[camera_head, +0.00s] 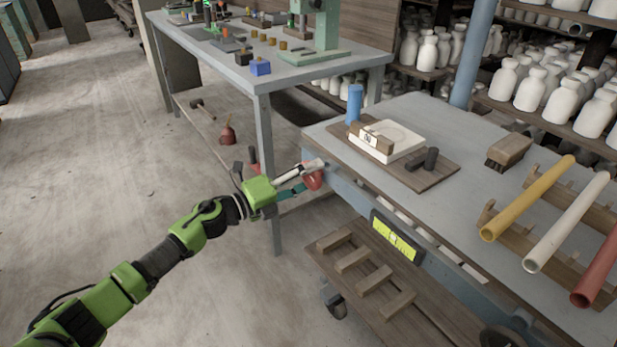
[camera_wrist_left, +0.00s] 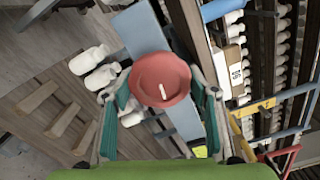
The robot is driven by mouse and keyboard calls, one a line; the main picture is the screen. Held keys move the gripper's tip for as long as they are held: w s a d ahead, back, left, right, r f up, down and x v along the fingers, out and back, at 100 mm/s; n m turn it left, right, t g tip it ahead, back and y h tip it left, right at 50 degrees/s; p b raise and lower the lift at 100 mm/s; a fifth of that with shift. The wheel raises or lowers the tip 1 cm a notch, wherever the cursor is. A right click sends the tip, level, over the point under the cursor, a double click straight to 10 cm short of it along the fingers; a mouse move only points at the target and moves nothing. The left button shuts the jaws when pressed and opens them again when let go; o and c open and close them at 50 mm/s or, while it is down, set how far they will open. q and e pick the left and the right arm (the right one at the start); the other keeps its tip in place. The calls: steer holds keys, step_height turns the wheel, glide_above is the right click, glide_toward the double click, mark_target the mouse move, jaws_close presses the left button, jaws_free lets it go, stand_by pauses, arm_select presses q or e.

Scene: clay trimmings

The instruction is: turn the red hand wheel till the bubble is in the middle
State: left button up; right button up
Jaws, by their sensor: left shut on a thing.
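The red hand wheel (camera_head: 314,181) is at the near left corner of the grey worktable (camera_head: 480,185). My left gripper (camera_head: 302,178) is shut on the wheel and partly hides it in the head view. In the left wrist view the round red wheel (camera_wrist_left: 160,72) lies between the two teal fingers of my left gripper (camera_wrist_left: 160,95), with a pale handle at its middle. The yellow-green bubble level (camera_head: 396,238) is on the table's front side. Its bubble is too small to place against the marks. My right gripper is not in view.
A board (camera_head: 435,172) on the worktable carries a white block. Yellow, white and red tubes (camera_head: 530,195) lie on wooden racks at the right. A second table (camera_head: 225,60) stands behind my left arm. A slatted lower shelf (camera_head: 370,275) is below the level. The floor at left is clear.

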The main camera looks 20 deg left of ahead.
arm_select(q)
steer(key=shift+f, duration=0.15)
steer(key=o, duration=1.1)
steer(key=v, duration=1.2)
